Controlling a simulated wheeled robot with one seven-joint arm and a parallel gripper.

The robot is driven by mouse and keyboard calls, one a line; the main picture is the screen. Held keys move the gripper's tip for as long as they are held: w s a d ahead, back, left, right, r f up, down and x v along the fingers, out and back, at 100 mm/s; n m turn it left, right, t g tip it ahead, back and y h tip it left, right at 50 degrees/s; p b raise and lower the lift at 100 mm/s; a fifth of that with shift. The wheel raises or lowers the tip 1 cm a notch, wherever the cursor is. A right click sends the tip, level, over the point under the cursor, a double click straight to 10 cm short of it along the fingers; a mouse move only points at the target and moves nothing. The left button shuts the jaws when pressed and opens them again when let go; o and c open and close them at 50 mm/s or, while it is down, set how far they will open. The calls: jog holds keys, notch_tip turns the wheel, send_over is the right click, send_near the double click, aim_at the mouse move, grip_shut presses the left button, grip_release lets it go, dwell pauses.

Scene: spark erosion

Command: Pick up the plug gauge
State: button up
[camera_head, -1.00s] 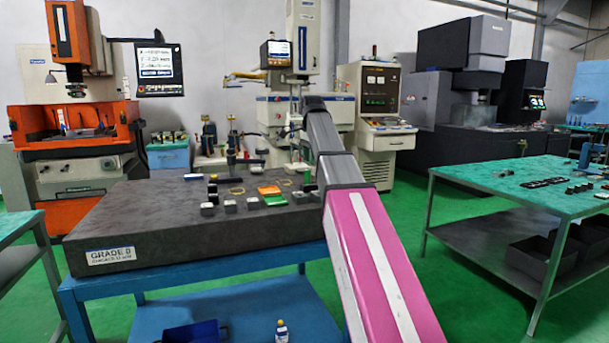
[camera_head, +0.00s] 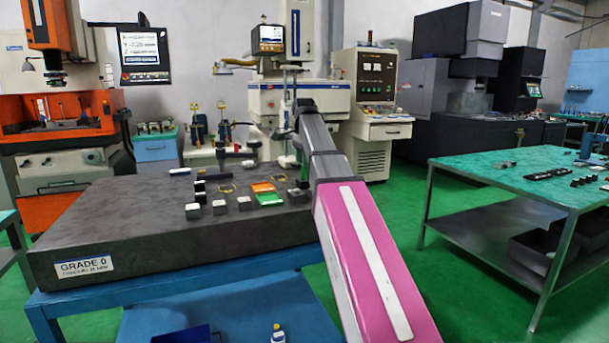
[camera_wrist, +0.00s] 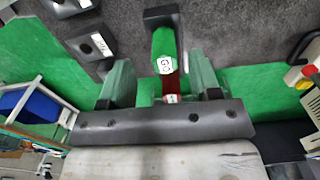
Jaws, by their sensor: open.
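The plug gauge (camera_wrist: 164,45) shows in the wrist view as a green body with a white "GO" label, with a red part below it towards my gripper. A dark block lies at its far end; I cannot tell whether it is a holder. My gripper (camera_wrist: 160,64) is open, with one finger left and one right of the gauge and visible gaps on both sides. Whether the fingertips are level with it is unclear. In the head view my arm hides most of the gripper, at the right edge of the dark granite plate (camera_head: 130,222).
Dark blocks with holes (camera_wrist: 98,45) lie left of the gauge in the wrist view. In the head view, small blocks (camera_head: 219,207), an orange piece (camera_head: 263,187) and a green piece (camera_head: 270,199) lie on the plate. A green-topped table (camera_head: 490,175) stands right. The plate's front left is clear.

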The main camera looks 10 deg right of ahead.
aim_at(304, 179)
jog(key=shift+w+d+f, duration=0.1)
jog(key=shift+w+f, duration=0.05)
jog(key=shift+f, duration=1.15)
jog(key=shift+w+d+f, duration=0.1)
jog(key=shift+f, duration=1.15)
jog(key=c, duration=1)
